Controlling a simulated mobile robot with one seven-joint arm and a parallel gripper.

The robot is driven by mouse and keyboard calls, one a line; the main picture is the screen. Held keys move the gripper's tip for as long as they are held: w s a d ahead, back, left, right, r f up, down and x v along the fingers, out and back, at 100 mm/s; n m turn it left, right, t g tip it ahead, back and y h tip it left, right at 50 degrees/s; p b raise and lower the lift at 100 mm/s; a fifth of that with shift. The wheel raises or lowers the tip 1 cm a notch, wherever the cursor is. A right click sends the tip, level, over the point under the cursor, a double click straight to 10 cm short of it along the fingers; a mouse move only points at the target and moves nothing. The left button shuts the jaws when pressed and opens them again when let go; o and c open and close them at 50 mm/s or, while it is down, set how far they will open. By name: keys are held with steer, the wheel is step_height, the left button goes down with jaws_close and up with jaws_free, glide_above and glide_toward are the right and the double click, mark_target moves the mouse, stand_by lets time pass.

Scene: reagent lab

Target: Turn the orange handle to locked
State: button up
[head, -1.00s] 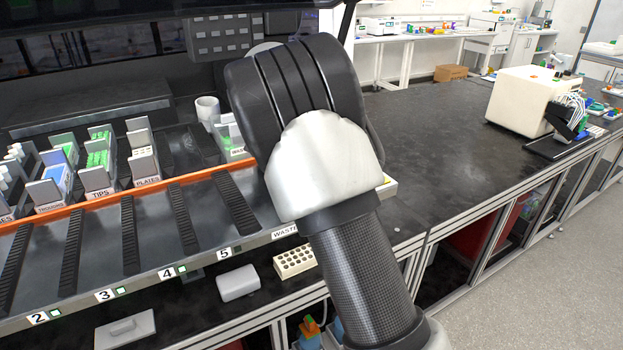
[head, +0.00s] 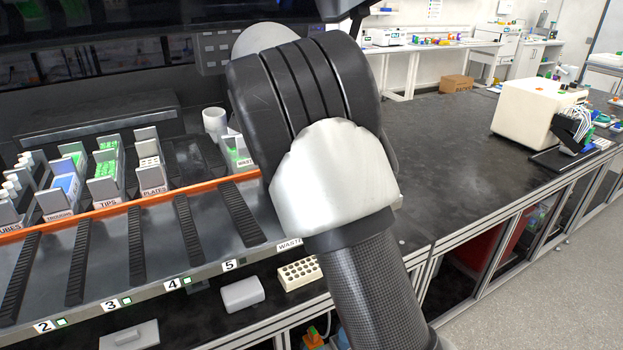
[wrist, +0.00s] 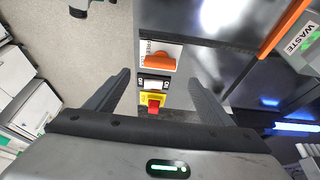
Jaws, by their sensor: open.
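In the wrist view, the orange handle (wrist: 158,62) lies across a white plate (wrist: 148,47) with dark lettering that I cannot read in full. The plate is on a grey panel. My gripper (wrist: 158,76) is open and empty, with one finger on each side of the column of controls in the picture. The handle shows just beyond the fingertips, between them and apart from them. In the head view, my arm blocks the sight of the handle and my gripper.
A red knob (wrist: 153,105) on a yellow plate and a small black display sit near the handle. The deck has an orange rail (head: 102,212) and several labelled racks. A white box (head: 243,293) lies below. The bench at right (head: 460,150) is mostly clear.

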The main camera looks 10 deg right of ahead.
steer(key=shift+v, duration=1.35)
